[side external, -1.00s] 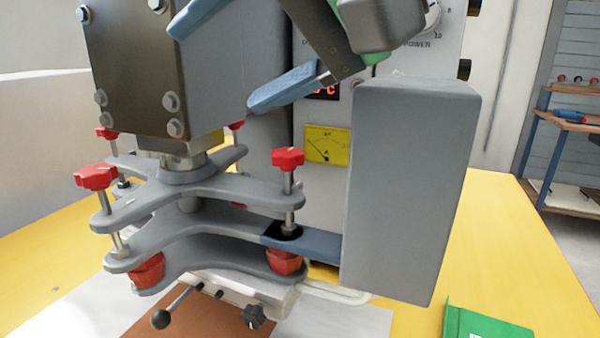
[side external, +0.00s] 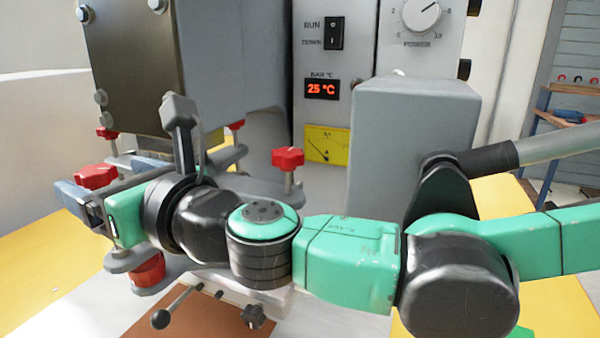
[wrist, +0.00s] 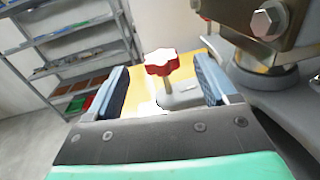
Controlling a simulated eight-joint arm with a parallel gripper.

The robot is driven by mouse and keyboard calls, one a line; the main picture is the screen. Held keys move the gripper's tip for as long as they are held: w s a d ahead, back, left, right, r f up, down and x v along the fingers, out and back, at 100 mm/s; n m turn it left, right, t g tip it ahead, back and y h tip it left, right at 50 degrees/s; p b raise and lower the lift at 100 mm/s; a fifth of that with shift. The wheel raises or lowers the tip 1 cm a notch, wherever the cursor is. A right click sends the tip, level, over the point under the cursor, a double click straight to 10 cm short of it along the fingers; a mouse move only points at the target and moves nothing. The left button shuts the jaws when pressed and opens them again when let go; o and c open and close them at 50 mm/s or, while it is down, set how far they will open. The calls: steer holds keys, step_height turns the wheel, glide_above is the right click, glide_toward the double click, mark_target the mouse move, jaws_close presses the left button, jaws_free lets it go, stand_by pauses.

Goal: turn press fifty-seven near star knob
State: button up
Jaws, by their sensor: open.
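The press (side external: 225,60) is a grey machine, with a grey cross-shaped plate under its head carrying several red star knobs. The near star knob (side external: 95,176) is at the front left, on an upright screw. In the wrist view this red knob (wrist: 161,63) shows in the gap between the fingers, touching neither as far as I can see. My gripper (side external: 88,180) is open, its blue-grey fingers level with the knob. Whether the knob is fully between the fingertips or slightly beyond them is unclear. My wrist and arm hide much of the plates.
Another red star knob (side external: 288,158) stands just behind my arm. A large grey box (side external: 405,115) is at the right. A black-balled lever (side external: 160,319) sticks out below. A shelf rack (wrist: 65,45) is far off in the wrist view.

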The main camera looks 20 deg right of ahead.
mark_target(82, 171)
steer(key=shift+w+a, duration=0.35)
steer(key=shift+w, duration=0.15)
steer(key=shift+x, duration=2.3)
jaws_close()
steer(key=shift+s+a+n+g+y, duration=0.1)
steer(key=shift+n+g+y, duration=1.5)
steer(key=shift+s+a, duration=0.1)
